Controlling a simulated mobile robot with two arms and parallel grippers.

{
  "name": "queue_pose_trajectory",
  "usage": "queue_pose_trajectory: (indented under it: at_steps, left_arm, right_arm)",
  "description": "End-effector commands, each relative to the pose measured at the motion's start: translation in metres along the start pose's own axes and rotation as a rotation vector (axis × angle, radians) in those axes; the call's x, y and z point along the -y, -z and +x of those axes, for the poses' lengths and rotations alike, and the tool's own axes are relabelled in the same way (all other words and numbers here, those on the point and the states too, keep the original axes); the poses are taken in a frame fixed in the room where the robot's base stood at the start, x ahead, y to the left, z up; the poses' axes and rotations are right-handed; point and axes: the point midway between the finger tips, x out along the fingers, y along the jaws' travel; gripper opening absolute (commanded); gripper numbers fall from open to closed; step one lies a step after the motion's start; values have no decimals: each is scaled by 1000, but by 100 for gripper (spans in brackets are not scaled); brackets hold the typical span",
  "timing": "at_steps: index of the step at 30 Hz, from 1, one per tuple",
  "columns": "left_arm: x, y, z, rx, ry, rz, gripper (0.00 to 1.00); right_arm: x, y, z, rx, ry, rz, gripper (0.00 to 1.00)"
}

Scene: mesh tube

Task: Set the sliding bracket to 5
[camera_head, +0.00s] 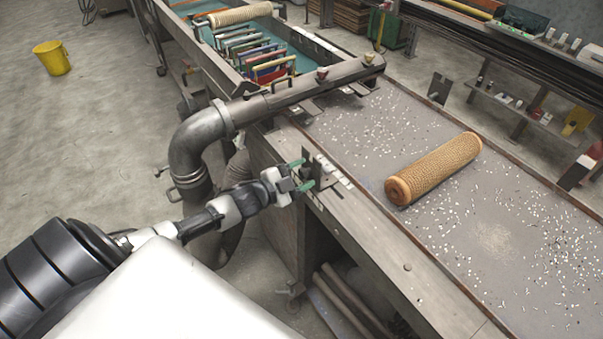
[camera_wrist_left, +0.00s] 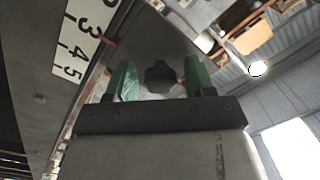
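The sliding bracket (camera_head: 322,172) is a grey metal piece on the near edge of the table, beside a white scale strip (camera_head: 338,177). In the left wrist view its grey plate (camera_wrist_left: 150,45) carries a dark lobed knob (camera_wrist_left: 160,78). The scale (camera_wrist_left: 75,38) there shows 3, 4 and 5; I cannot tell which mark the bracket stands at. My left gripper (camera_head: 301,175) is open at the bracket, its green fingers on either side of the knob in the wrist view. Whether they touch the knob is unclear. My right gripper is not in view.
A tan mesh roll (camera_head: 435,169) lies on the table (camera_head: 400,120), which is strewn with white bits. A grey bent pipe (camera_head: 205,130) stands behind my left arm and runs across the table. A yellow bucket (camera_head: 52,58) stands on the open floor at far left.

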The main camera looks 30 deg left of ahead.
Motion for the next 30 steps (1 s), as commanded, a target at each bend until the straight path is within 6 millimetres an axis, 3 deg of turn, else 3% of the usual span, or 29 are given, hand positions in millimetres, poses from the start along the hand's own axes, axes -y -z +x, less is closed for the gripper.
queue_pose_trajectory:
  at_steps: [1,10,16,24,30]
  left_arm:
    - [0,0,0,0,0,0,46]
    - [0,0,0,0,0,0,0]
    - [3,-6,0,0,0,3,0]
    - [38,-43,0,0,2,7,0]
    - [47,-46,0,1,1,1,0]
  right_arm:
    - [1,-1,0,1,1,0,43]
    - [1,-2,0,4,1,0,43]
    - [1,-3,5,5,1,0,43]
    - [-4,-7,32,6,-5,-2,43]
    - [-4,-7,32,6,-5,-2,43]
